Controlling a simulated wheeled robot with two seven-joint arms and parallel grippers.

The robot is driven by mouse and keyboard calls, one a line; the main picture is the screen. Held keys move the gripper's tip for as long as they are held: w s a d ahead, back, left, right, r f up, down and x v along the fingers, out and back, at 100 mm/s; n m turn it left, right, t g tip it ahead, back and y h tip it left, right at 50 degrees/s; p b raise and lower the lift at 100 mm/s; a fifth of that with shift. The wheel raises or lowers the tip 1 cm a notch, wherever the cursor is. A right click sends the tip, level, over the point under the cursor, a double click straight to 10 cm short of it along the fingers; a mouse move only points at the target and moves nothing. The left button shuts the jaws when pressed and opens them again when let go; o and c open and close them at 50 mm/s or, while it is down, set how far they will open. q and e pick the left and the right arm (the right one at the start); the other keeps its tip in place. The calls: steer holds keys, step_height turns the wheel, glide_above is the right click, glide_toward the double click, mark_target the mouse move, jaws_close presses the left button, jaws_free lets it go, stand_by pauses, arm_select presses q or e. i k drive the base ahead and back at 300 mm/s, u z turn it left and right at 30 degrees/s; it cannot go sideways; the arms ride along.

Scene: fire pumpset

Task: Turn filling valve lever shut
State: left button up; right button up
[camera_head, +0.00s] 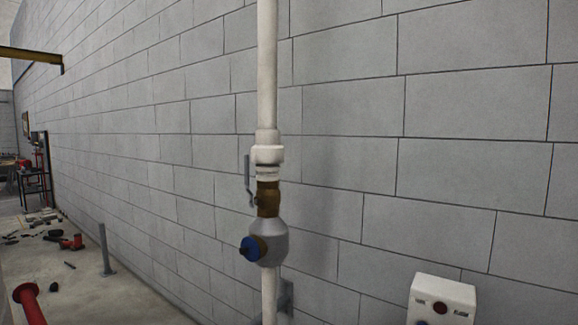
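A white vertical pipe (267,70) runs down in front of the block wall near the middle of the head view. A brass valve body (268,198) sits in it below a white coupling. The grey valve lever (248,178) is on the left side of the brass body and stands upright, parallel to the pipe. Below is a grey bulb-shaped fitting (270,243) with a blue round cap (250,248) facing left. Neither of my grippers shows in this view.
A white box with round buttons (442,300) stands at the lower right. A red pipe (30,304) is at the lower left. A grey post (105,250) and scattered parts (70,241) are on the floor at left. The space around the lever looks clear.

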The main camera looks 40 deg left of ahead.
mark_target(247, 157)
steer(key=u, duration=0.25)
steer(key=i, duration=0.65)
steer(key=u, duration=1)
steer(key=i, duration=0.35)
steer(key=u, duration=0.4)
